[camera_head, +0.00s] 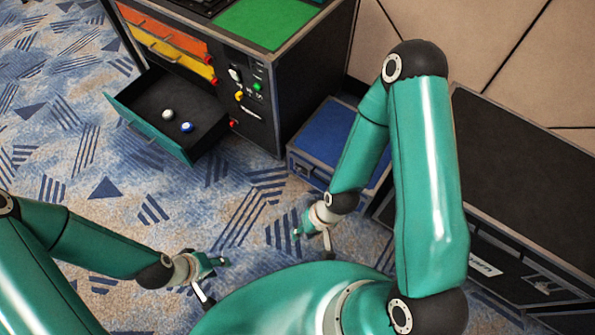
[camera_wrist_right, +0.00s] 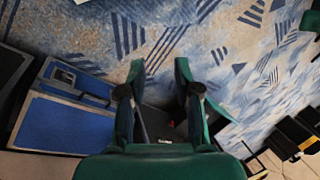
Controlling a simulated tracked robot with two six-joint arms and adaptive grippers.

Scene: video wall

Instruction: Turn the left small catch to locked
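No catch can be made out clearly enough to tell whether it is locked. A small blue-topped case (camera_head: 318,138) stands on the carpet beside the cabinet; dark fittings show on its front. It also shows at the left of the right wrist view (camera_wrist_right: 65,125). A long black case (camera_head: 520,170) stands at the right, with a white label and metal fittings (camera_head: 543,287) low on its front. My right gripper (camera_head: 312,246) is open and empty, in front of the blue case; its spread fingers show in the wrist view (camera_wrist_right: 158,65). My left gripper (camera_head: 219,282) is open and empty over the carpet.
A dark cabinet (camera_head: 310,85) has orange and yellow drawers and an open teal drawer (camera_head: 160,145) holding a white ball (camera_head: 168,114) and a blue ball (camera_head: 187,127). Buttons and switches line its front. My right arm covers part of the cases. Carpet at left is clear.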

